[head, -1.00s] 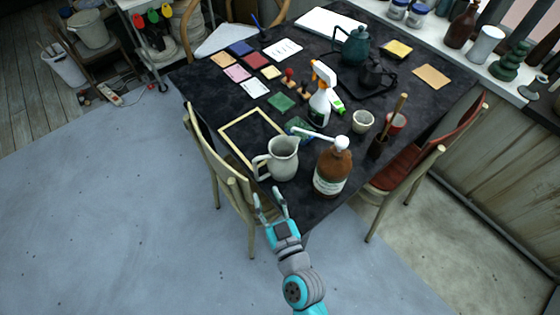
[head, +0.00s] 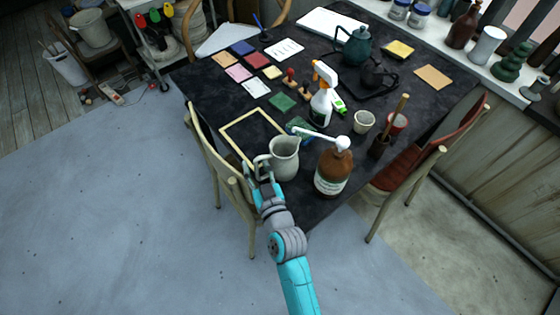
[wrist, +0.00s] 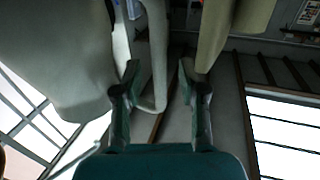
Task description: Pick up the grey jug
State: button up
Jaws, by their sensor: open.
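The grey jug (head: 286,160) stands upright near the table's front corner, its handle towards the left. My gripper (head: 259,172) is at the handle side of the jug, with its fingers pointing up the picture. In the wrist view the jug's body (wrist: 60,60) fills the upper left and its handle (wrist: 158,50) hangs down between the two open fingers of my gripper (wrist: 157,88). The fingers are apart. I cannot tell whether either finger touches the handle.
A brown pump bottle (head: 333,172) stands right of the jug, its white spout reaching over behind it. A wooden frame (head: 238,128) lies to the left. A chair (head: 212,150) stands close at the left table edge, beside my gripper. A spray bottle (head: 321,105) is farther back.

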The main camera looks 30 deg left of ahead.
grip_shut()
jog(key=shift+r, duration=0.2)
dwell(0.4)
